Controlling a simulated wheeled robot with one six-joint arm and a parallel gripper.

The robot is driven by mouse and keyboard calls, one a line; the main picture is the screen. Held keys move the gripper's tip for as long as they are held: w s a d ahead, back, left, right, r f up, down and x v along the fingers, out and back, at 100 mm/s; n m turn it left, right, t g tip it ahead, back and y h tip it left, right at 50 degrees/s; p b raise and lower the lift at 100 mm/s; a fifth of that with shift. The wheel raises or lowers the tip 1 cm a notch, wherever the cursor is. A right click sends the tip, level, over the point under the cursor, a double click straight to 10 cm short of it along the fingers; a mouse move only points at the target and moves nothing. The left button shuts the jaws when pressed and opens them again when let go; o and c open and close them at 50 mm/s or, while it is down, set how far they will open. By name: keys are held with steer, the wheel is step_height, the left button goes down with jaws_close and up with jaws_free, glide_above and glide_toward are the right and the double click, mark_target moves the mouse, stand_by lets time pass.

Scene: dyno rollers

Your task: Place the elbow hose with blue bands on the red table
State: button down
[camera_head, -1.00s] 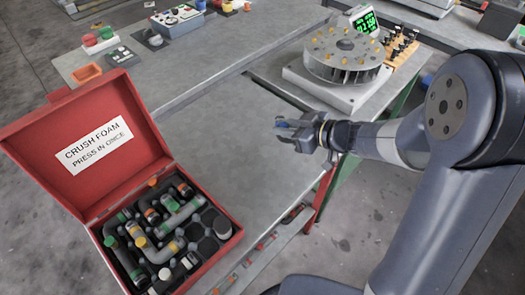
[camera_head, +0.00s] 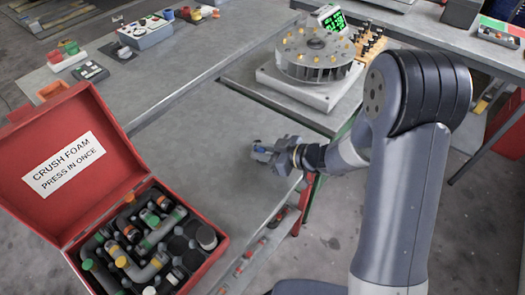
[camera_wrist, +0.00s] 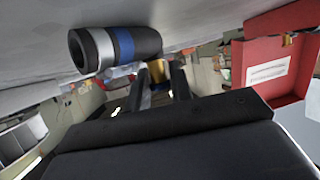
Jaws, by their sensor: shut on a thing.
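My gripper (camera_head: 277,155) is shut on the elbow hose with blue bands (camera_wrist: 120,48). In the wrist view, the hose's dark open end, a pale band and a blue band show beyond the fingers. A yellow-tan piece sits between the fingertips (camera_wrist: 158,85); I cannot tell whether it belongs to the hose. In the head view, only a small blue and grey part of the hose shows at the jaws. They are over the right side of a grey-topped table (camera_head: 215,180) with a red leg. I cannot tell whether the hose touches the top.
An open red case (camera_head: 20,140) with foam and several hoses stands at the left of this table. A round fixture with yellow pegs (camera_head: 316,55) stands on the table behind, with a green display (camera_head: 334,20). The grey top between case and gripper is clear.

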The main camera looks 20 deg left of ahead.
steer(key=c, duration=1.3)
jaws_free()
steer(key=shift+o, duration=0.2)
steer(key=shift+d+r, duration=0.15)
steer(key=shift+r, duration=0.05)
steer(key=v, duration=1.1)
steer(key=shift+d+p, duration=0.35)
steer(key=shift+p, duration=0.05)
steer(key=shift+s+r, duration=0.1)
